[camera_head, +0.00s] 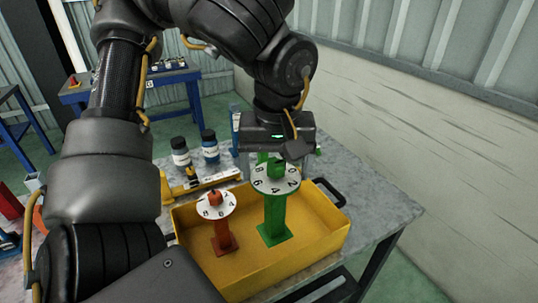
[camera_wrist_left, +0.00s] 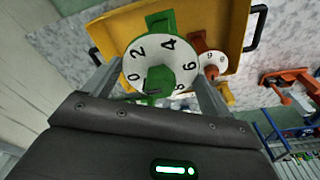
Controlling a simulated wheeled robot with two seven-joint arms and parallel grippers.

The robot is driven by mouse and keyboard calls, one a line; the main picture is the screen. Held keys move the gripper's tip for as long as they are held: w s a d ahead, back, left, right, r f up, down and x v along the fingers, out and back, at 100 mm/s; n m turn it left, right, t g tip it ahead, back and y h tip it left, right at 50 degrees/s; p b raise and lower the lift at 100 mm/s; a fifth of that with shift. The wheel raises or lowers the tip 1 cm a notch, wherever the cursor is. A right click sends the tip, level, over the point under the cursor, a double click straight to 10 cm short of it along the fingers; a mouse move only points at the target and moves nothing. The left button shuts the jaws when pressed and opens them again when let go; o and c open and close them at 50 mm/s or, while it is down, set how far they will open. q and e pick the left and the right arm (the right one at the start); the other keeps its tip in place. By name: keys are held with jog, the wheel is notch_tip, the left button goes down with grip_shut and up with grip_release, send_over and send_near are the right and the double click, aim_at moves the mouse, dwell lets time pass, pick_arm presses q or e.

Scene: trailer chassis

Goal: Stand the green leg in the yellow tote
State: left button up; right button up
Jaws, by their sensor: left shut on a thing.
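The green leg (camera_head: 275,214) is upright inside the yellow tote (camera_head: 322,243), right of its middle. A white numbered dial (camera_head: 263,186) sits near its top. I cannot tell whether its foot touches the tote floor. My left gripper (camera_head: 277,160) is above the dial, pointing down, shut on the leg's green top, which its body partly hides. In the left wrist view the numbered dial (camera_wrist_left: 184,65) lies between the fingers, with the green foot (camera_wrist_left: 160,21) beyond it. My right gripper is not in view.
A red leg (camera_head: 223,236) with its own dial stands in the tote, left of the green one. The grey table (camera_head: 378,212) is bare at right, beside a wall.

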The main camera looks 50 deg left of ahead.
pick_arm(q)
jog(key=shift+w, duration=0.1)
jog(key=p, duration=0.2)
jog(key=shift+w+r+p, duration=0.15)
jog(key=shift+w+p, duration=0.25)
jog(key=w+p, duration=0.1)
jog(key=w+a+f+p, duration=0.1)
jog(key=w+f+p, duration=0.1)
jog(key=p, duration=0.1)
jog(key=shift+w+a, duration=0.2)
jog(key=shift+w, duration=0.05)
jog(key=w+a+f+p, duration=0.3)
jog(key=w+f, duration=0.5)
jog(key=f, duration=0.3)
jog(key=shift+w+f, duration=0.15)
jog(key=shift+w, duration=0.25)
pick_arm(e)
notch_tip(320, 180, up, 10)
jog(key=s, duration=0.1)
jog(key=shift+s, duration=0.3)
pick_arm(q)
jog(key=shift+d, duration=0.1)
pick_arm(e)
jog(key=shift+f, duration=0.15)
